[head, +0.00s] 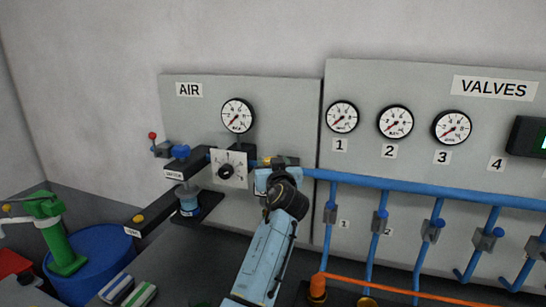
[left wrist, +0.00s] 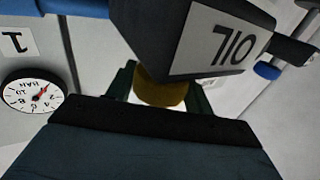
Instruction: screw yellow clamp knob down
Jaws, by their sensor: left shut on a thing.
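My left arm rises from the bottom centre of the head view, with its gripper (head: 277,165) up at the wall panel. In the left wrist view a yellow knob (left wrist: 160,90) sits between the dark green fingers of my left gripper (left wrist: 160,98), which is shut on it. The knob lies against a dark block with a white OIL label (left wrist: 218,42), seen upside down. My arm hides most of this spot in the head view. The knob's thread and any clamp gap are hidden. My right gripper is in neither view.
A dark bracket with another yellow knob (head: 138,218) juts out on the left. A blue pipe (head: 400,187) with several valve branches runs right of my gripper. An orange pipe (head: 390,287) lies low in front. A blue drum (head: 100,262) stands at left.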

